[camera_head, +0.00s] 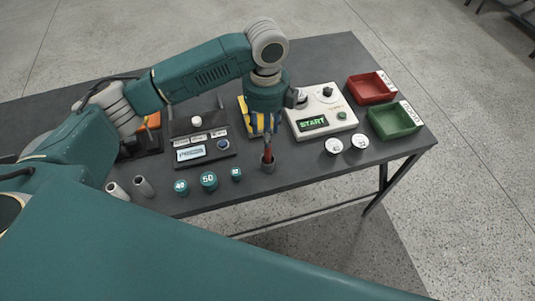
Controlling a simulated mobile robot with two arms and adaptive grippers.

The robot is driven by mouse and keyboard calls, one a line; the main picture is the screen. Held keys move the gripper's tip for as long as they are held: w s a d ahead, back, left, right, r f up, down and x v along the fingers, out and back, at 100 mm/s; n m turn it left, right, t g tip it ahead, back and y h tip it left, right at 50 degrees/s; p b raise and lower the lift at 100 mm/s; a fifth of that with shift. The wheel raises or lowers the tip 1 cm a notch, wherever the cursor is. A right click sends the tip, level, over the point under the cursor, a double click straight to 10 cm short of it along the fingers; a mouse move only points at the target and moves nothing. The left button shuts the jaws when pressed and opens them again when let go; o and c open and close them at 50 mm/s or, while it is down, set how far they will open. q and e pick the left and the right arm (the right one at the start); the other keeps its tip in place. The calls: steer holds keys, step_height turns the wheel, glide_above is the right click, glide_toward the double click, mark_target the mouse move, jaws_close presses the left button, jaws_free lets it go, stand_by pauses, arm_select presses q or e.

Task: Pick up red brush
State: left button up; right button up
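The red brush (268,153) stands upright in a small dark cup (267,165) near the front edge of the table. My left gripper (266,130) points down directly above the brush. Its fingers look spread apart, with the brush top at or just below their tips. Whether the fingers touch the brush is too small to tell. The upper end of the brush is partly hidden by the fingers. My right gripper is not in view.
The dark table (320,70) holds a white START box (322,108), a dark control panel (200,138), a red bin (371,88) and a green bin (395,120). Several teal weights (208,180) and grey cylinders (144,186) stand left of the cup. White discs (333,147) lie right.

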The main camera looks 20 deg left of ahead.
arm_select(q)
glide_above(268, 156)
steer(key=f, duration=0.3)
steer(key=w+f, duration=0.1)
steer(key=shift+a+f+p, duration=0.2)
steer(key=shift+a+p, duration=0.15)
steer(key=shift+p, duration=0.05)
step_height(268, 156, down, 4)
steer(key=shift+d+f+p, duration=0.1)
steer(key=shift+p, duration=1)
steer(key=shift+f, duration=0.55)
jaws_close()
